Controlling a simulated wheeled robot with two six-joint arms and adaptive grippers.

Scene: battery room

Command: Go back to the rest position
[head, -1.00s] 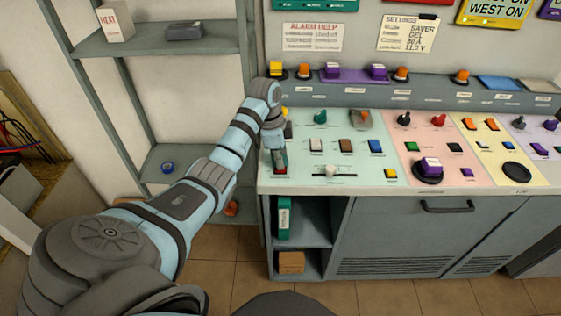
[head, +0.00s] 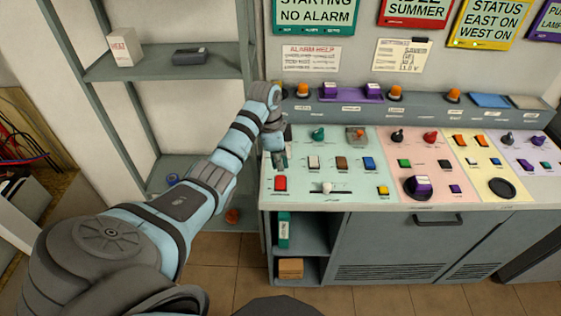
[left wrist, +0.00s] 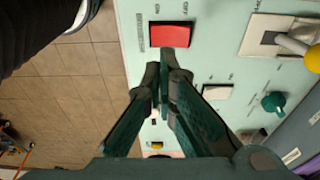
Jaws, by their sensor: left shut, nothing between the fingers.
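My left gripper (head: 281,160) hangs over the left end of the control desk (head: 300,203), just behind the red rocker switch in the head view. In the left wrist view its two green-padded fingers (left wrist: 166,78) are together, with nothing seen between them. The red rocker switch (head: 280,183) is uncovered; it also shows in the left wrist view (left wrist: 170,35), just past the fingertips. The fingers look apart from the panel, though the exact height is hard to tell. My right gripper is in neither view.
Switches, knobs and a slider (head: 327,188) cover the desk top. Wall signs (head: 408,12) hang behind it. A grey shelf rack (head: 150,62) stands to the left with a white box (head: 122,47). Brown tiled floor (head: 225,270) lies in front.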

